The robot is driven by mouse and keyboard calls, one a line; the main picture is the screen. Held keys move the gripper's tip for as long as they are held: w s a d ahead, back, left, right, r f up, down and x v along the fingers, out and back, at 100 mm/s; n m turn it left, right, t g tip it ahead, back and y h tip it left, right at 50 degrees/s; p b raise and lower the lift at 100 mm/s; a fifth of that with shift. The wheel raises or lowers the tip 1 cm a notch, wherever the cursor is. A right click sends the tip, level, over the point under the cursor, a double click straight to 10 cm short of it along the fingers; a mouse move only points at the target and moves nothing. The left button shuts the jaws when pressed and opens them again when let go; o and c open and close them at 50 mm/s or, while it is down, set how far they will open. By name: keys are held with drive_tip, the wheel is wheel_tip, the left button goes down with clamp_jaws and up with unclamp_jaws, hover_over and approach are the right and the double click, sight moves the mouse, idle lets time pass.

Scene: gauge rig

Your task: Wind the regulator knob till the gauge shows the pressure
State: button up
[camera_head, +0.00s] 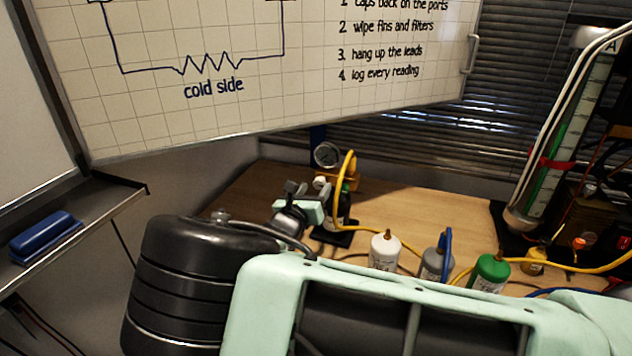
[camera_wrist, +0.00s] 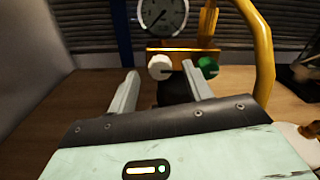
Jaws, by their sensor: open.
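The gauge (camera_wrist: 163,14) has a white round face with a dark needle pointing to the lower left; its numbers are too small to read. It also shows in the head view (camera_head: 326,154). Below it is a brass-coloured block (camera_wrist: 185,56) with a white knob (camera_wrist: 160,67) at left and a green knob (camera_wrist: 208,66) at right. Which one is the regulator knob I cannot tell by label. My gripper (camera_wrist: 158,82) is open, its two fingers apart, with the white knob showing between them and beyond the tips. In the head view my gripper (camera_head: 300,192) is close to the rig, partly hidden.
A yellow hose (camera_wrist: 262,50) arches down at the right of the rig. White (camera_head: 385,252), grey (camera_head: 436,265) and green (camera_head: 488,273) canisters stand on the wooden bench (camera_head: 400,212). A tall glass cylinder (camera_head: 550,150) stands at right. Bench left of the rig is clear.

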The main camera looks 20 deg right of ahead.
sight(320, 183)
drive_tip(key=shift+x, duration=1.35)
drive_tip(key=c, duration=1)
drive_tip(key=m, duration=0.3)
drive_tip(key=shift+f+m+b, duration=0.1)
drive_tip(key=shift+m+b, duration=0.25)
drive_tip(key=shift+m, duration=0.05)
drive_tip(key=shift+m+b, duration=0.6)
drive_tip(key=shift+m, duration=1.4)
